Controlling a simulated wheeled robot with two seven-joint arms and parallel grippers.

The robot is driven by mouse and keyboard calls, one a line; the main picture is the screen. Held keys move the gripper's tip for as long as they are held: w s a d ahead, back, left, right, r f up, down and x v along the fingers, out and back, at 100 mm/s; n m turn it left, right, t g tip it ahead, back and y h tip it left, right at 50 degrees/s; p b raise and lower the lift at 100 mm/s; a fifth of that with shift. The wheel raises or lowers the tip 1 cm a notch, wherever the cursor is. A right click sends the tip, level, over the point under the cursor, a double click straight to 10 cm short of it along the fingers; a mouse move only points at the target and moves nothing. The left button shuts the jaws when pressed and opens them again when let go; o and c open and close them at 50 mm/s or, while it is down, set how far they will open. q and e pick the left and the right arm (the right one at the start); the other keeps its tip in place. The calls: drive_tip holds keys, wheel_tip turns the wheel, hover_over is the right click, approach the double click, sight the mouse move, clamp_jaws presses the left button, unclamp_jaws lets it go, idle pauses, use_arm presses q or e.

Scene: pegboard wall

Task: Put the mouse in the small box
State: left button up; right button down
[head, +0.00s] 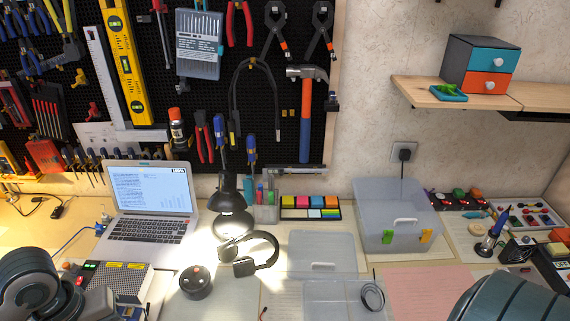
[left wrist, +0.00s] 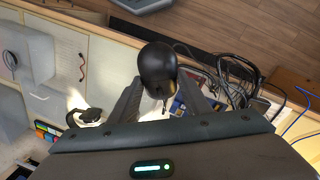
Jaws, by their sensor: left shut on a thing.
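In the left wrist view my left gripper (left wrist: 158,88) is shut on a rounded, glossy black object that looks like the mouse (left wrist: 158,63). The mouse sits between the fingertips, clear of the surface behind it. In the head view neither the mouse nor the left gripper shows. A translucent box (head: 390,238) with a white handle and coloured latches stands right of centre on the table. A smaller clear, shallow box (head: 340,302) lies at the front middle, cut by the bottom edge. I cannot tell which is the small box. My right gripper is out of view.
A laptop (head: 147,225), desk lamp (head: 231,222), headphones (head: 267,245) and round black puck (head: 195,281) stand on the left half of the table. A flat clear lid (head: 322,250) lies left of the box. A soldering iron stand (head: 488,240) is at right.

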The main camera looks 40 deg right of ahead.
use_arm(q)
drive_tip(key=s+a+r+n, duration=0.1)
drive_tip(key=a+r, duration=0.4)
drive_tip(key=a, duration=0.6)
drive_tip(key=shift+s+a+r+n, duration=0.2)
drive_tip(key=shift+s+r+n, duration=0.1)
drive_tip(key=shift+s, duration=0.55)
drive_tip(key=shift+d, duration=0.1)
